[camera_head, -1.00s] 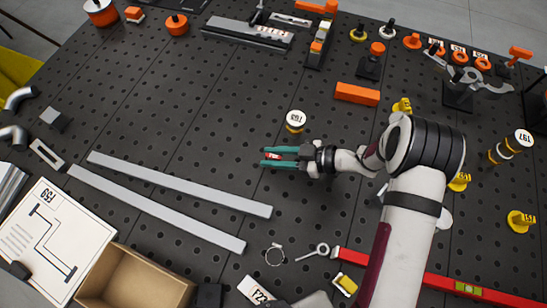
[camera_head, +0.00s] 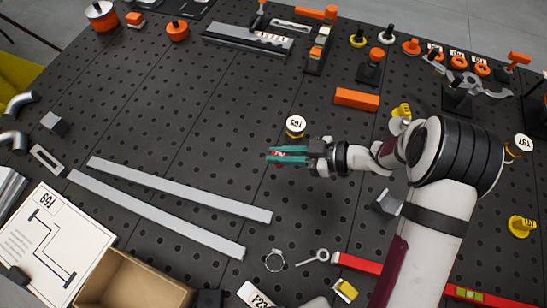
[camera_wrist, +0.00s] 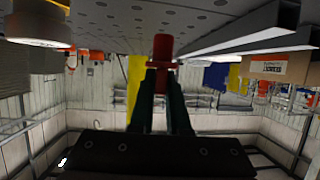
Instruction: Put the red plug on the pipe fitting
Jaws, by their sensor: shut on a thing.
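The red plug shows in the wrist view (camera_wrist: 162,48), upright in the picture between the tips of my gripper (camera_wrist: 160,68). In the head view my gripper (camera_head: 270,155) has teal fingers pointing left above the pegboard table, shut on the plug, of which only a little red shows. A short brass-coloured round piece with a white cap labelled T63 (camera_head: 295,126) stands just behind my gripper, apart from it. Grey bent pipe pieces (camera_head: 18,104) lie at the far left edge. I cannot tell which piece is the pipe fitting.
Two long grey bars (camera_head: 180,190) lie left of my gripper. A cardboard box (camera_head: 130,285) and a drawing sheet (camera_head: 50,240) are at the front left. An orange block (camera_head: 356,98) lies behind, right. The table's back left middle is clear.

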